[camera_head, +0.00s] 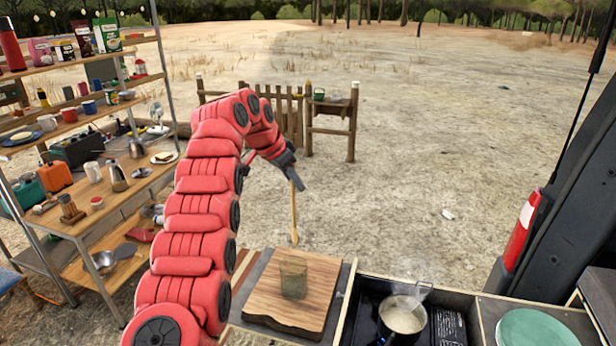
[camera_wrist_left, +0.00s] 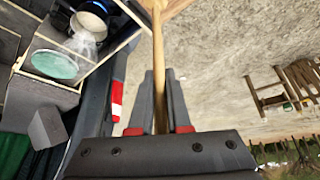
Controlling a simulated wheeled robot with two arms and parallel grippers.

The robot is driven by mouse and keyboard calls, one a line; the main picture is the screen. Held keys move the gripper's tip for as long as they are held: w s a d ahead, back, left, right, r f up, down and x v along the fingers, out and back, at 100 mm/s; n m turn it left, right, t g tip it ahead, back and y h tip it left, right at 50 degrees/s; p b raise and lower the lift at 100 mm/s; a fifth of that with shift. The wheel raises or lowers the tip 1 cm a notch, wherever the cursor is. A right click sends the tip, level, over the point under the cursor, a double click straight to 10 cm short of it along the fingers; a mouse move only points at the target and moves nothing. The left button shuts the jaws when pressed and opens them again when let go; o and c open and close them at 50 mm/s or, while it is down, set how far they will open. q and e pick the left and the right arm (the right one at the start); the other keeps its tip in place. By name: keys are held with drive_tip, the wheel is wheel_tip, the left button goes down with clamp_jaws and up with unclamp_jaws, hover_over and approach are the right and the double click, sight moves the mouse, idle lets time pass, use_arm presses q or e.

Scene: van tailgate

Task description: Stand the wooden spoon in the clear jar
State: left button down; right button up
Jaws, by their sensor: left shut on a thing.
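My left gripper (camera_head: 297,184) is shut on the wooden spoon (camera_head: 294,218), which hangs nearly upright below the fingers. In the left wrist view the spoon's handle (camera_wrist_left: 158,50) runs between the two fingers (camera_wrist_left: 160,100) towards the top edge. The clear jar (camera_head: 293,279) stands upright on a wooden board (camera_head: 265,302). In the head view the spoon's lower end shows just above the jar's rim, apart from it. I cannot tell how far off it is in depth. My right gripper is not in view.
Right of the board, a steaming pot (camera_head: 402,316) sits on a stove (camera_head: 362,310). A green plate (camera_head: 530,330) lies farther right. A crowded shelf rack (camera_head: 125,200) stands at the left. The air around the spoon looks clear.

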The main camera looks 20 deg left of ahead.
use_arm(q)
drive_tip(key=b, duration=0.4)
hover_over(292, 224)
drive_tip(key=f, duration=0.3)
drive_tip(key=w+f, duration=0.1)
drive_tip(key=shift+d+f, duration=0.35)
drive_tip(key=shift+f, duration=0.05)
drive_tip(key=shift+s+a+f+b, duration=0.1)
drive_tip(key=shift+s+f+b, duration=0.1)
drive_tip(key=shift+f+b, duration=0.6)
wheel_tip(292, 224, down, 3)
drive_tip(key=shift+w+r+b, duration=0.1)
drive_tip(key=shift+r+b, duration=0.05)
drive_tip(key=shift+b, duration=0.55)
drive_tip(key=shift+f+b, duration=1.8)
drive_tip(key=shift+f, duration=0.75)
